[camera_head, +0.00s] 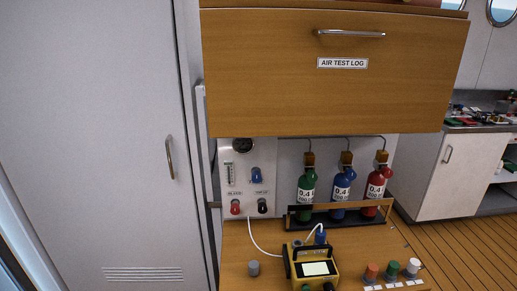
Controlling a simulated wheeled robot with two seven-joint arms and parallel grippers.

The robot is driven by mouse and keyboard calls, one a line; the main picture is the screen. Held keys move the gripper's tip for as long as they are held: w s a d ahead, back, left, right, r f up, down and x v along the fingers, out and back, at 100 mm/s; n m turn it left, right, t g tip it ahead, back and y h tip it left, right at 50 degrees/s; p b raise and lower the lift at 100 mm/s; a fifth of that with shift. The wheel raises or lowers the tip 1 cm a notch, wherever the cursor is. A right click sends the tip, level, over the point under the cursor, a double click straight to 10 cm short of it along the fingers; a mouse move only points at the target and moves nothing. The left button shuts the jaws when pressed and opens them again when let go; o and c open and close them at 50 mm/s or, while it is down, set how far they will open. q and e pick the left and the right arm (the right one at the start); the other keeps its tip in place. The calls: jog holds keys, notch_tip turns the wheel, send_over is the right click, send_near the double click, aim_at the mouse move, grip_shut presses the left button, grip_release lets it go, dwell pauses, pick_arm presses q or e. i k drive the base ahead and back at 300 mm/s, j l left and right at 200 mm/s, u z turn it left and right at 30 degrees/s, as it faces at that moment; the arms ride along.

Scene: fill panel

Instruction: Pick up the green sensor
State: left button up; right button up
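The green sensor (393,269) appears to be the small green cylinder at the lower right of the wooden worktop. It stands between an orange one (372,271) and a white one (412,267), in a row behind small white labels. Neither of my grippers is in view.
A yellow instrument (317,270) with a white tube sits left of the sensors, and a grey cylinder (253,268) farther left. Green (306,185), blue (343,185) and red (376,186) bottles stand in a rack behind. A wooden "AIR TEST LOG" drawer (270,95) overhangs above.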

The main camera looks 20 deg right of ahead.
aim_at(393, 266)
jog(key=z, duration=1.7)
